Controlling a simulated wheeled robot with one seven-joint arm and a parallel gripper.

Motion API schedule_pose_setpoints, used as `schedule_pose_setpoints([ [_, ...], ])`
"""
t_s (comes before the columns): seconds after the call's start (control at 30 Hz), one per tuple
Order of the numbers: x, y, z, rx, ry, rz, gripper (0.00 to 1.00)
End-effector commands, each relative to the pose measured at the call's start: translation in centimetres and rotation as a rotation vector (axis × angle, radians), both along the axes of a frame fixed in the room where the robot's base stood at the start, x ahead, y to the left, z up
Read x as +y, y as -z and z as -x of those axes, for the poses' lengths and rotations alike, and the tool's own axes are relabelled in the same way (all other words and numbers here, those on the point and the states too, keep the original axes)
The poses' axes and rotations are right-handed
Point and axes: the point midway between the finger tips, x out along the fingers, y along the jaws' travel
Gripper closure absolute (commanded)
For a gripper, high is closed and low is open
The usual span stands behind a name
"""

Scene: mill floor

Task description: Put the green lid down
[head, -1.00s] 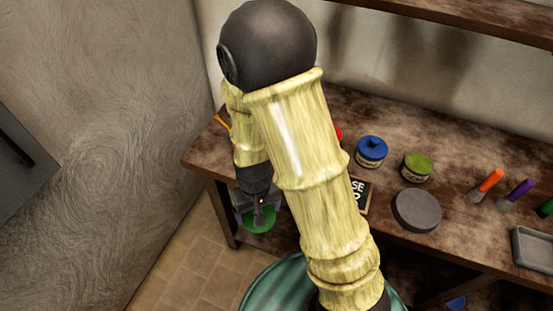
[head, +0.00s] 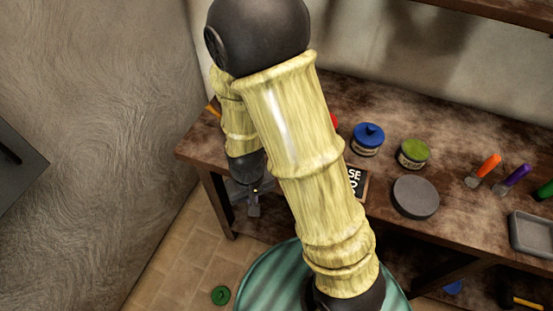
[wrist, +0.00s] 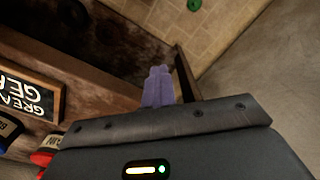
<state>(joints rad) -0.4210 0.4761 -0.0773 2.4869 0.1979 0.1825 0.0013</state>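The green lid (head: 221,295) lies on the tiled floor, left of my round base in the head view. It also shows at the top edge of the wrist view (wrist: 194,5). My gripper (head: 253,208) hangs in front of the left end of the wooden bench (head: 385,115), well above the floor and apart from the lid. In the wrist view its fingers (wrist: 158,86) are together with nothing between them.
The bench holds a blue-lidded jar (head: 368,139), an olive-green-topped jar (head: 413,153), a grey disc (head: 415,197), a small sign (head: 356,182), several coloured-handled tools and a grey tray (head: 533,234). A wall stands at the left.

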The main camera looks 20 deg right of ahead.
Motion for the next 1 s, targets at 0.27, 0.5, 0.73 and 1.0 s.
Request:
schedule_pose_setpoints([
  [0.27, 0.0, 0.0, 0.0, 0.000, 0.000, 0.000, 1.00],
  [0.5, -1.1, -2.1, -0.5, -0.025, 0.021, -0.015, 1.00],
  [0.73, -5.3, -9.0, -1.3, -0.120, 0.088, -0.042, 1.00],
  [1.0, -10.1, -15.2, -0.4, -0.222, 0.151, -0.024, 1.00],
])
